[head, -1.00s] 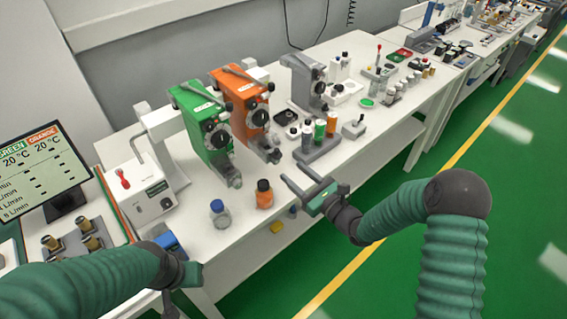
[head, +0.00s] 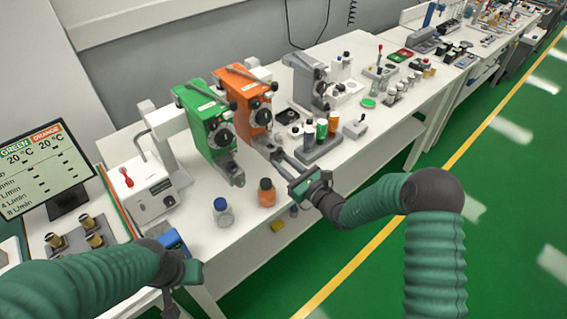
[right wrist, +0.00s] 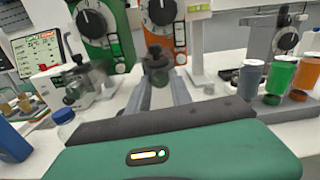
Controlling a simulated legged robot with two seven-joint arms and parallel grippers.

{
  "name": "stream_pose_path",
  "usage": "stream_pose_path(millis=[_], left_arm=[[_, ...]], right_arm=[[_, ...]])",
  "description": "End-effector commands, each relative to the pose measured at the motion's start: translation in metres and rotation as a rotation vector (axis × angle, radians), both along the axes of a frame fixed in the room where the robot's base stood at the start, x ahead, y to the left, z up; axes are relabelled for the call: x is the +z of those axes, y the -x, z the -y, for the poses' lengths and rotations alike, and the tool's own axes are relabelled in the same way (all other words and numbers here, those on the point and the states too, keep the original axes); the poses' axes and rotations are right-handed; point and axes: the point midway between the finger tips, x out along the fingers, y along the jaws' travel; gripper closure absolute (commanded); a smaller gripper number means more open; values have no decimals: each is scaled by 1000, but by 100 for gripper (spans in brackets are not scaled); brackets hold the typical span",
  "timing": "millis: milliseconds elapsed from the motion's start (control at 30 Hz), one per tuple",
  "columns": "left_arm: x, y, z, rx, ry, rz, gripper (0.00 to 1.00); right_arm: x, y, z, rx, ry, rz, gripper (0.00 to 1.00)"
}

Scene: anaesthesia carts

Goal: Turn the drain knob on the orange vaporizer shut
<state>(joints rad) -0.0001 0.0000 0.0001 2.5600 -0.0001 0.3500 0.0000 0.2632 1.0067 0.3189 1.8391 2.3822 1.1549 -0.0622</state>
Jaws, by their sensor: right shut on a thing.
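The orange vaporizer (head: 247,98) stands upright on the white bench, right of the green vaporizer (head: 207,120). It shows in the right wrist view with its dark dial (right wrist: 162,12). Its dark drain knob (right wrist: 157,63) sticks out low at the front, ahead of my fingers. My right gripper (head: 276,157) reaches in from the right at the orange vaporizer's foot. Its two fingers (right wrist: 165,78) are shut on the drain knob, which is largely covered in the head view. My left gripper (head: 186,280) is low at the left, its fingers mostly hidden.
A grey rack (head: 318,148) with coloured bottles is just right of my right gripper. A grey vaporizer (head: 307,82) stands behind it. A monitor (head: 42,172) is at the left.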

Motion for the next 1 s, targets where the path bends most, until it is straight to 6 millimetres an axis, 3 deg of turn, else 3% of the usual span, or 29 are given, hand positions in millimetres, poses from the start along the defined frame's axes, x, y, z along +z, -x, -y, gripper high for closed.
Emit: stream_pose_path(millis=[167, 433, 700, 733, 900, 1000], left_arm=[[1, 0, 0, 0, 0, 0, 64], [16, 0, 0, 0, 0, 0, 64], [14, 0, 0, 0, 0, 0, 64], [14, 0, 0, 0, 0, 0, 64], [14, 0, 0, 0, 0, 0, 64], [14, 0, 0, 0, 0, 0, 64]], right_arm=[[3, -1, 0, 0, -22, -10, 100], [4, -2, 1, 13, -292, -203, 100], [3, -2, 1, 14, -306, -212, 100], [3, -3, 1, 14, -305, -211, 72], [2, -2, 0, 15, -304, -213, 52], [2, -1, 0, 15, -303, -214, 52]])
